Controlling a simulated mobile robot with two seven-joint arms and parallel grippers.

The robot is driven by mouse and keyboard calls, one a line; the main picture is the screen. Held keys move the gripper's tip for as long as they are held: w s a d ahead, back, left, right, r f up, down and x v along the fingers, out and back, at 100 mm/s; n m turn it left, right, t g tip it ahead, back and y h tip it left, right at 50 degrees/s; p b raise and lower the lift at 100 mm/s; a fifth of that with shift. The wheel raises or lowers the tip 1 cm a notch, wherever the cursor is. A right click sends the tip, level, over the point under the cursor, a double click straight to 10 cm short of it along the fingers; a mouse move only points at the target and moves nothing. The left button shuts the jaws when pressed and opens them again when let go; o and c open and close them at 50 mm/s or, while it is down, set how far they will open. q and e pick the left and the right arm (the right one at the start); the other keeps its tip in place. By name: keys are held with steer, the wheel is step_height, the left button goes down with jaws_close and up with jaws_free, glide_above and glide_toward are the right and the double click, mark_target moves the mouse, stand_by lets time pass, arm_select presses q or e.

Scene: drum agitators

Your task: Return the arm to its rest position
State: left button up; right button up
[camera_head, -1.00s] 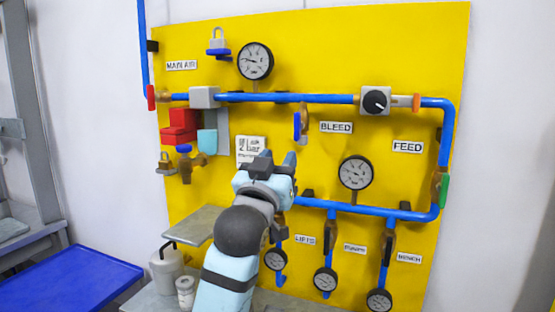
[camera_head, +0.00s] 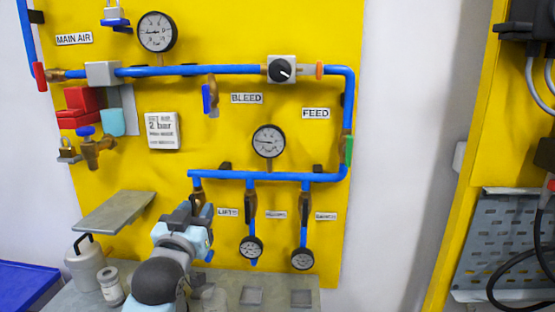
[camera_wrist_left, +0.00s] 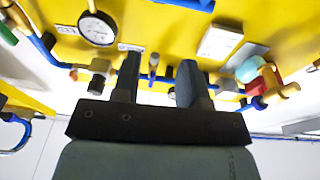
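My left gripper (camera_head: 195,213) is in the lower left-middle of the head view, in front of the lower part of the yellow panel (camera_head: 310,185). Its arm comes up from the bottom edge and hides part of the shelf and the panel behind it. In the left wrist view the two dark fingers (camera_wrist_left: 157,82) stand apart with nothing held between them. Panel pipes, a gauge and valves show beyond the fingers. My right gripper is not in view.
Blue pipes (camera_head: 200,70) with gauges and valves cover the panel. A grey sloping plate (camera_head: 114,211), a canister (camera_head: 86,262) and a small jar (camera_head: 111,286) are left of my arm. A grey shelf (camera_head: 275,284) lies below the panel. A perforated grey board (camera_head: 500,240) is far right.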

arm_select(q)
steer(key=s+f+g, duration=0.2)
steer(key=s+f, duration=0.4)
steer(key=f, duration=0.6)
steer(key=s+f+m+g+h, duration=0.1)
steer(key=s+f+g, duration=0.3)
steer(key=f, duration=0.7)
steer(key=s+f+g, duration=0.1)
steer(key=s+f, duration=0.6)
steer(key=f, duration=0.5)
steer(key=s+a+f+g, duration=0.1)
steer(key=s+f+g, duration=0.1)
steer(key=s+f, duration=0.85)
step_height(320, 180, up, 13)
steer(key=s+p, duration=0.2)
steer(key=p, duration=1.1)
steer(key=shift+a+r+m, duration=0.2)
steer(key=shift+a+m, duration=0.1)
steer(key=shift+a, duration=0.15)
stand_by(1.1)
